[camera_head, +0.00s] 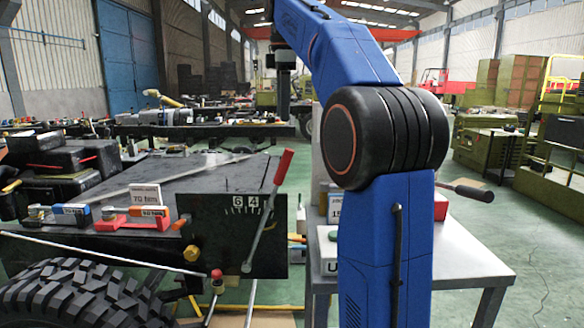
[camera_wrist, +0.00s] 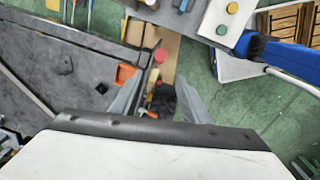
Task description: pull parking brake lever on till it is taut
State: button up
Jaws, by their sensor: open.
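The parking brake lever (camera_head: 265,220) has a red grip and a thin grey shaft. It leans up to the right across a black plate (camera_head: 222,240) marked with a scale reading 6 and 4. A shorter rod with a red knob (camera_head: 217,275) stands at the plate's lower left. My gripper (camera_wrist: 160,103) is open in the wrist view, its two grey fingers apart. A red rounded end (camera_wrist: 160,56) shows just beyond the fingers; I cannot tell whether it is the lever's grip or the knob. Nothing is visibly held between the fingers.
A large tyre (camera_head: 80,296) is at the lower left. Red and blue turnbuckle-like parts and a 70 Nm card (camera_head: 145,194) lie on the dark chassis deck. A grey table (camera_head: 465,248) stands to the right behind my arm.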

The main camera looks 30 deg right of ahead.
aim_at(283, 167)
jog(key=f, duration=1.1)
jog(key=w+f, duration=0.1)
jog(key=f, duration=0.5)
jog(key=shift+d+f, duration=0.15)
jog(key=shift+d, duration=0.15)
